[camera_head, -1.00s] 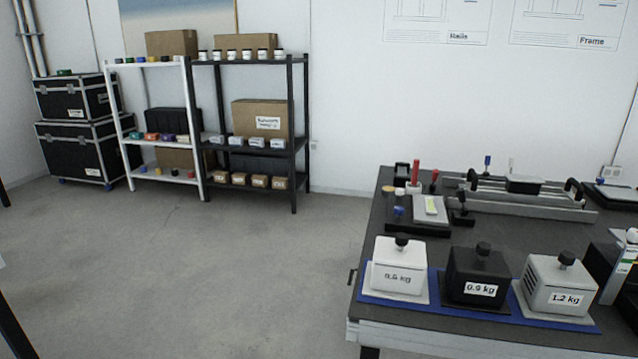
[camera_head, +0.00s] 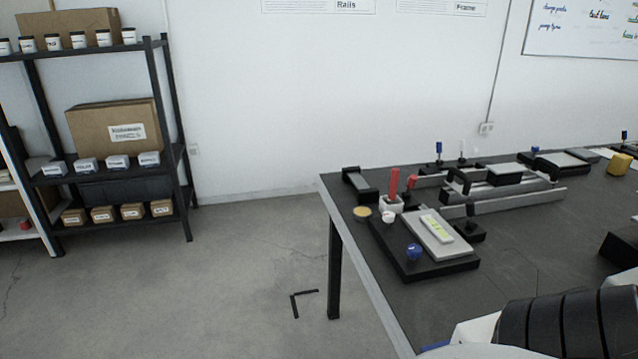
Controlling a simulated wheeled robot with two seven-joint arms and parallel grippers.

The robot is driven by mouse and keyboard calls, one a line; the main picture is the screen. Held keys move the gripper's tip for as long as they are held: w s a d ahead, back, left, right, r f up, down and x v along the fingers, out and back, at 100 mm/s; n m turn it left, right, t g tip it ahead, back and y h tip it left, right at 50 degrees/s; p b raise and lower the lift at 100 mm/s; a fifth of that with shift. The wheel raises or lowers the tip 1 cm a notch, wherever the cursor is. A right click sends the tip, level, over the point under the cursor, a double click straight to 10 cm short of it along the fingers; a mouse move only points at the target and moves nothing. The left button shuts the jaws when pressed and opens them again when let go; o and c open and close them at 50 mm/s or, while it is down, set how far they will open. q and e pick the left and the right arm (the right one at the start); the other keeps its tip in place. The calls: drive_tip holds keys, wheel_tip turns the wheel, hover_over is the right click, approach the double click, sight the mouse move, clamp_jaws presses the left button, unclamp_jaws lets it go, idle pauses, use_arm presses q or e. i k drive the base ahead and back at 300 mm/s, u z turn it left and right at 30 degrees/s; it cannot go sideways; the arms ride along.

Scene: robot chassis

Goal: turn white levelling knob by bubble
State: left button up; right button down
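A small white knob (camera_head: 388,217) shows at the left edge of a black base (camera_head: 430,266) on the dark table. A grey plate (camera_head: 421,221) on this base carries a level with a yellow-green strip (camera_head: 437,229); the bubble itself is too small to make out. A blue knob (camera_head: 413,251) sits at the base's near corner. A white holder (camera_head: 392,203) with red-handled tools stands just behind the white knob. Neither of my grippers is in view.
A black ribbed shape (camera_head: 570,325), perhaps part of my arm, covers the near right table. A rail assembly (camera_head: 500,200) lies behind the base. A yellow-topped round pot (camera_head: 362,212) stands left of the white knob.

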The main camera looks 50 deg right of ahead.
sight(388, 217)
drive_tip(key=i, duration=0.9)
drive_tip(key=z, duration=3)
